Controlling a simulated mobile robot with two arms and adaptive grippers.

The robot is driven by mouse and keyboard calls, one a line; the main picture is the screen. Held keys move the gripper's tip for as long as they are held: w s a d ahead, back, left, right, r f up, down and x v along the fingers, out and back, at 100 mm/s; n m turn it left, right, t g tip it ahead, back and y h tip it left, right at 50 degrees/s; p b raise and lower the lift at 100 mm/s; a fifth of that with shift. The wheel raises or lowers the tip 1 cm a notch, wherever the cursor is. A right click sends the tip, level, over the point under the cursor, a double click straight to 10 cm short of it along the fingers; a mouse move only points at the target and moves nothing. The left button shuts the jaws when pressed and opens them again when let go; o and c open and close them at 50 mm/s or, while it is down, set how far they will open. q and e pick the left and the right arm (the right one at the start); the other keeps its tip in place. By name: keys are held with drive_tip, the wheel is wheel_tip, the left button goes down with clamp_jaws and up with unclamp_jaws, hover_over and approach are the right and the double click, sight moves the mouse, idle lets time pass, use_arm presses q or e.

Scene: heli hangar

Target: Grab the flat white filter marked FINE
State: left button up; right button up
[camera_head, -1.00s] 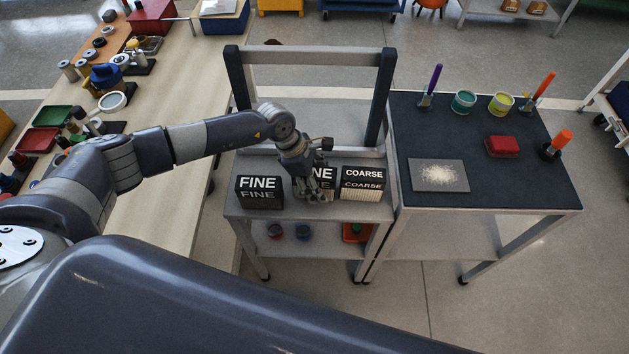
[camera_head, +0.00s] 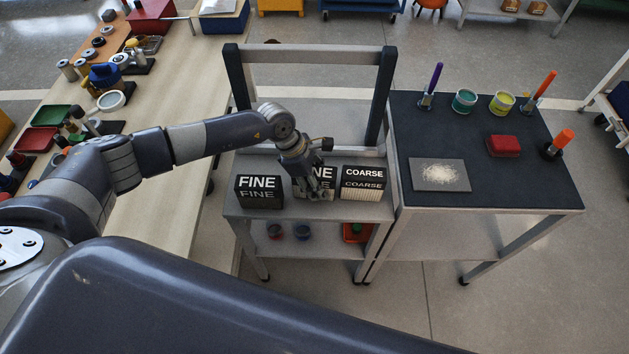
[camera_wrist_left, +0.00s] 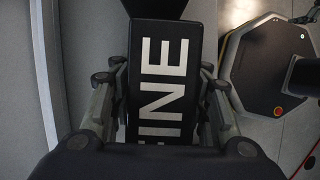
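Three box-shaped filters stand in a row on the grey trolley top (camera_head: 235,207). The left one (camera_head: 258,192) is black with white FINE lettering. The middle one (camera_head: 328,176) shows the letters NE; my left gripper (camera_head: 314,192) hides much of it. The right one (camera_head: 362,183) reads COARSE and has a pale pleated lower part. In the left wrist view, my left gripper (camera_wrist_left: 163,100) has its fingers on both sides of a dark filter with white FINE lettering (camera_wrist_left: 160,75). The fingers are close to its sides; contact is unclear. My right gripper is out of view.
A dark-topped table (camera_head: 480,150) on the right holds a red block (camera_head: 503,146), jars, upright-handled tools and a grey plate (camera_head: 439,174). A dark upright frame (camera_head: 385,85) stands behind the filters. A long workbench (camera_head: 185,90) with many parts is on the left.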

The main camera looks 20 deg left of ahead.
use_arm(q)
drive_tip(key=c, duration=0.5)
